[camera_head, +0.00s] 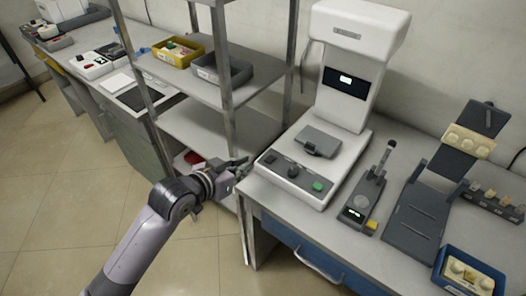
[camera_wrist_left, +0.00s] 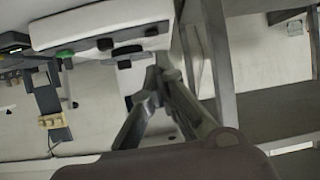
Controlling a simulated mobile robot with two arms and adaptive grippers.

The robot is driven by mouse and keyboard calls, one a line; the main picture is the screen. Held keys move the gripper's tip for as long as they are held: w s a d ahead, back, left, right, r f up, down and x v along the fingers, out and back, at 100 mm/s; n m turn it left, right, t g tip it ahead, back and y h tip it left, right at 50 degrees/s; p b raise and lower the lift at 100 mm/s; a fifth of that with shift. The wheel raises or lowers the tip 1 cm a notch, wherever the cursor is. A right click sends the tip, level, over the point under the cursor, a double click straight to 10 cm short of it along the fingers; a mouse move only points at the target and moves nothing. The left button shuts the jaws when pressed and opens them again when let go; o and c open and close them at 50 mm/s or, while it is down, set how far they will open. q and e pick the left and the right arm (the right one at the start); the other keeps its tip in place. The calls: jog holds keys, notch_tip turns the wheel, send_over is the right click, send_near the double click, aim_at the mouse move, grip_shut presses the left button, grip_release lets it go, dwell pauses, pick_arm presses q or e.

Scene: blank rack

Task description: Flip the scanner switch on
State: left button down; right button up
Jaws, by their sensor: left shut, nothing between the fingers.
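The scanner (camera_head: 345,95) is a tall white machine on the bench, with a small lit screen on its column. Its sloped front panel has a dark switch (camera_head: 270,158) at the left end, a black knob (camera_head: 293,171) in the middle and a green button (camera_head: 318,186) at the right. My left gripper (camera_head: 245,162) is shut and empty, just left of the panel's switch end and apart from it. In the left wrist view the scanner (camera_wrist_left: 85,22) is at the upper left, with the shut fingertips (camera_wrist_left: 160,70) below the switch (camera_wrist_left: 151,31). My right gripper is out of view.
A metal shelf rack (camera_head: 225,100) with a yellow bin (camera_head: 178,53) and a grey bin (camera_head: 222,72) stands close left of the scanner. A handheld device (camera_head: 362,200), a grey stand (camera_head: 418,220) and a blue bin (camera_head: 470,275) are to its right.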

pick_arm(q)
jog(key=shift+m+h, duration=0.5)
jog(key=r, duration=0.2)
jog(key=d+r, duration=0.1)
jog(key=r, duration=0.1)
jog(key=shift+s+d+r, duration=0.2)
jog(key=shift+r, duration=0.1)
jog(key=shift+w, duration=0.1)
jog(key=p, duration=0.1)
send_over(270, 162)
notch_tip(270, 162, down, 4)
jog(key=shift+r, duration=0.1)
jog(key=f, duration=0.3)
jog(key=shift+s+a, duration=0.25)
jog(key=shift+s+a+f, duration=0.1)
jog(key=shift+f, duration=0.5)
